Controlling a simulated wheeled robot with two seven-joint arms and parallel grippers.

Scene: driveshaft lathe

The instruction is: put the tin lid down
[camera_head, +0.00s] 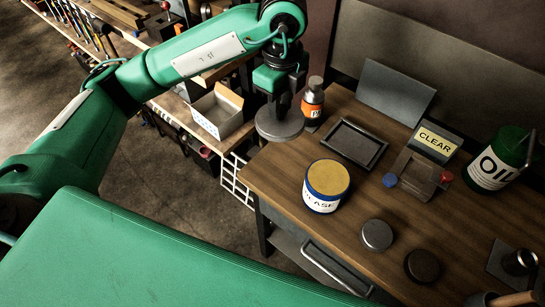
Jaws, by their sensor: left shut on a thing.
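My left gripper (278,105) reaches down from the top of the view and is shut on the tin lid (280,127), a flat round grey disc. The lid is held roughly level near the table's left edge, beside the orange-labelled bottle; I cannot tell its exact height. The grease tin (322,201), white and blue with a partly readable label, stands uncovered on the table and shows a yellow-brown top. My right gripper is not in view.
The wooden table (290,166) holds a dark tray (354,144), an orange-labelled bottle (313,101), a "CLEAR" sign (436,142), an oil can (493,168) and two dark discs (377,235) (422,266). An open box (218,112) lies on the bench behind.

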